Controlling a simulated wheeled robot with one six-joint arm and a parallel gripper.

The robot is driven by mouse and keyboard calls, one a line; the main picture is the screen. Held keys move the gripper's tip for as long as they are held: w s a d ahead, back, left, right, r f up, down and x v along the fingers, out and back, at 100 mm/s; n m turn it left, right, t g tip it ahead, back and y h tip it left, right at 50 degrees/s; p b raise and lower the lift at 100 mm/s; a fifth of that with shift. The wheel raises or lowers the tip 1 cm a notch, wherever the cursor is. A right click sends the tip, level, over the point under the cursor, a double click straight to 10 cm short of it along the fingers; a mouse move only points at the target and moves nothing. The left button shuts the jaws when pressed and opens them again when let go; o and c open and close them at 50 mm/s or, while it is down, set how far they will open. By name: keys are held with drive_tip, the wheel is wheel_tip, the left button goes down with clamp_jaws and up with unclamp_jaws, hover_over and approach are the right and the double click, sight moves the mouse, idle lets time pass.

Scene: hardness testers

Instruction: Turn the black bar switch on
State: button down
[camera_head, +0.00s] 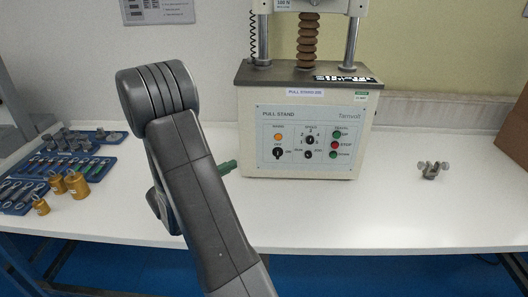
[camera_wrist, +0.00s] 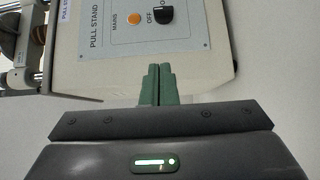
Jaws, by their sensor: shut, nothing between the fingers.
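The black bar switch (camera_head: 278,153) is at the lower left of the pull stand's front panel, below the orange mains lamp (camera_head: 278,137), with OFF above it and ON to its right. It looks roughly upright, towards OFF, but it is small. In the wrist view the switch (camera_wrist: 164,14) is at the top, beside the orange lamp (camera_wrist: 134,20). My gripper (camera_head: 232,165) is left of the stand, its green fingers pointing towards it. In the wrist view the fingers (camera_wrist: 158,72) are together, empty, and apart from the switch.
The panel has other black knobs (camera_head: 309,141) and green and red buttons (camera_head: 335,145) to the right. Blue trays (camera_head: 75,150) and brass weights (camera_head: 76,184) lie at the left. A small metal fixture (camera_head: 432,171) stands at the right. The white bench in front of the stand is clear.

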sight(275, 150)
drive_tip(key=p+x, duration=0.1)
drive_tip(key=x, duration=0.9)
drive_tip(key=shift+s+d+r+p, duration=0.1)
drive_tip(key=shift+d+p, duration=0.05)
drive_tip(key=shift+p, duration=0.25)
drive_tip(key=shift+d+p, duration=0.3)
drive_tip(key=shift+d, duration=1.6)
drive_tip(key=shift+a+b, duration=0.15)
drive_tip(key=shift+b, duration=0.2)
drive_tip(key=shift+s, duration=0.1)
drive_tip(key=shift+m, duration=0.3)
